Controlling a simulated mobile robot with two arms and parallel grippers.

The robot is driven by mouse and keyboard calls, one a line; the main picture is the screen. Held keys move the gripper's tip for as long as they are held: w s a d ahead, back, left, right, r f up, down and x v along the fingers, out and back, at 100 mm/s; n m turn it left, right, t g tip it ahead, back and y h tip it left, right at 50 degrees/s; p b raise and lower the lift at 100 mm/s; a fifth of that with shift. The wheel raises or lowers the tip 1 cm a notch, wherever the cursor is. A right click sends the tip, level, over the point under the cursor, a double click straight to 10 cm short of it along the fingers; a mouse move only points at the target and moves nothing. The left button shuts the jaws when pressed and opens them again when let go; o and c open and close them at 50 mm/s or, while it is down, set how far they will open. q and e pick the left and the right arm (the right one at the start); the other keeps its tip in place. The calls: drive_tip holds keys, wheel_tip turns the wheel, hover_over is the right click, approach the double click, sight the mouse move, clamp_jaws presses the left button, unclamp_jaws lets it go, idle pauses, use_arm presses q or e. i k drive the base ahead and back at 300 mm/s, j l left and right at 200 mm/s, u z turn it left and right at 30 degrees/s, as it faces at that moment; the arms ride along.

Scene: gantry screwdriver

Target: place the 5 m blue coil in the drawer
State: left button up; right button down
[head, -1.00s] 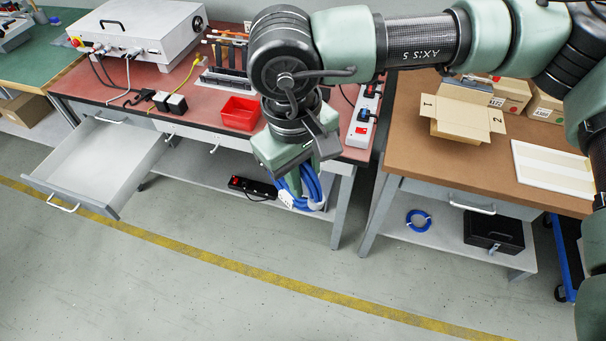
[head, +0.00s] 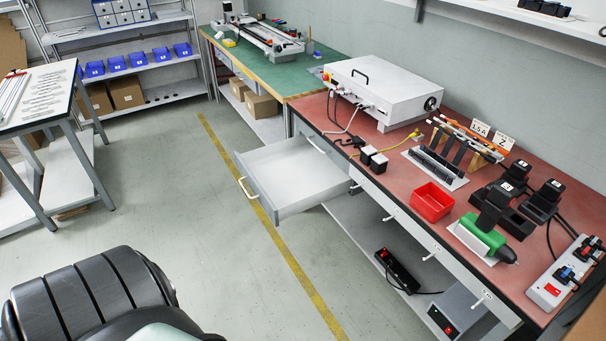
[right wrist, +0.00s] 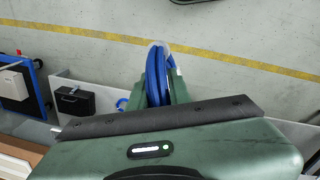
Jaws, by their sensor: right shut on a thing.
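In the right wrist view, my right gripper (right wrist: 159,92) is shut on a blue coil (right wrist: 156,72). The coil hangs between the fingers above the grey floor; I cannot read a length on it. The drawer (head: 292,172) is pulled out from under the red-topped bench in the head view, and its visible inside is empty. My right gripper and the held coil are outside the head view. My left gripper is in neither current view.
The red bench top (head: 385,205) carries a white equipment box (head: 383,88), a red bin (head: 432,202) and a green-handled tool (head: 478,235). Open floor (head: 225,245) lies before the drawer.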

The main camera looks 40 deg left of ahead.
sight(294, 177)
drive_tip(key=i+j, duration=0.15)
drive_tip(key=j, duration=0.4)
drive_tip(key=i+j, duration=0.1)
drive_tip(key=j, duration=0.5)
drive_tip(key=i+j, duration=0.15)
drive_tip(key=j, duration=0.4)
drive_tip(key=i+j, duration=0.15)
drive_tip(key=j, duration=0.4)
drive_tip(key=i+j, duration=0.1)
drive_tip(key=j, duration=0.5)
drive_tip(key=i+j, duration=0.15)
drive_tip(key=j, duration=0.4)
drive_tip(key=i+j, duration=0.15)
drive_tip(key=j, duration=0.4)
drive_tip(key=i+j, duration=0.1)
drive_tip(key=j, duration=0.5)
drive_tip(key=z, duration=0.05)
